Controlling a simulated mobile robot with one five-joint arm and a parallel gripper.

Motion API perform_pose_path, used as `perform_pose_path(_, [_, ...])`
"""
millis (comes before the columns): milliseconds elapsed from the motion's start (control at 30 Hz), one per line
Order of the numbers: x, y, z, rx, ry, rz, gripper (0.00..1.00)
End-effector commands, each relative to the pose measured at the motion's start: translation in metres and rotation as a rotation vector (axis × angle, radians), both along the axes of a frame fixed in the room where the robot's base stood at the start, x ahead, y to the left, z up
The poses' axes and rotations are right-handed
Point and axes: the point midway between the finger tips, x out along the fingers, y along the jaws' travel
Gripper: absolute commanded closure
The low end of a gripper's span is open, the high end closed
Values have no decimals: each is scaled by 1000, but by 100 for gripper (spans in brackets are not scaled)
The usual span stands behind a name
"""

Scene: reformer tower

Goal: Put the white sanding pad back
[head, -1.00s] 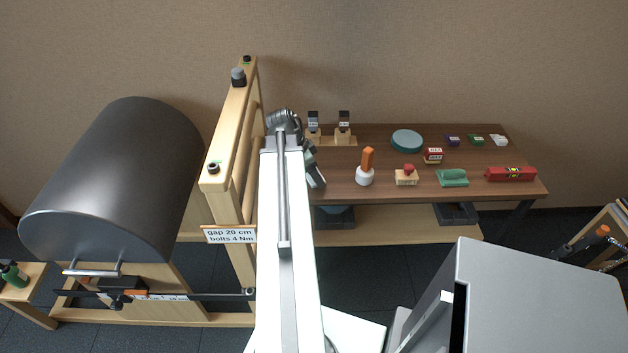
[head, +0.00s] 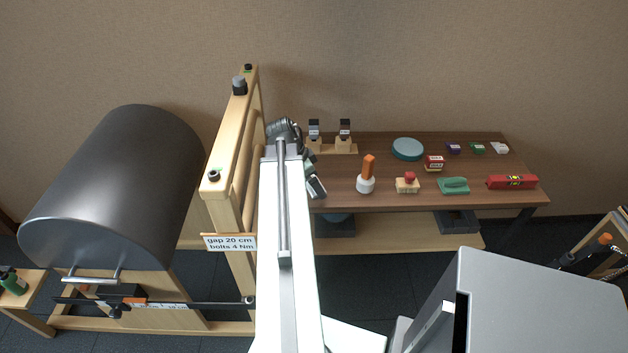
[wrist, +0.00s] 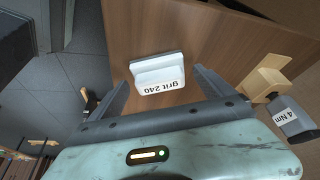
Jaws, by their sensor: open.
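The white sanding pad (wrist: 158,72), labelled "grit 240", lies on the brown wooden tabletop (wrist: 215,35) in the wrist view. My gripper (wrist: 161,80) is open, with one finger on either side of the pad's near part. I cannot tell whether either finger touches it. In the head view my gripper (head: 314,181) is at the table's left end, mostly behind my arm. The pad cannot be made out there.
A wooden stand (wrist: 270,77) with a grey "4 Nm" tool (wrist: 288,115) is close to my right finger. A wooden frame (head: 236,130) stands left of my arm.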

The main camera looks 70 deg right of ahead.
Motion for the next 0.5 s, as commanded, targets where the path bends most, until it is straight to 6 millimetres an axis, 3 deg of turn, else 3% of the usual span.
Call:
perform_pose_path(400, [23,23,91,-1,-1,0,8])
perform_pose_path(500, [28,28,105,0,0,1,8])
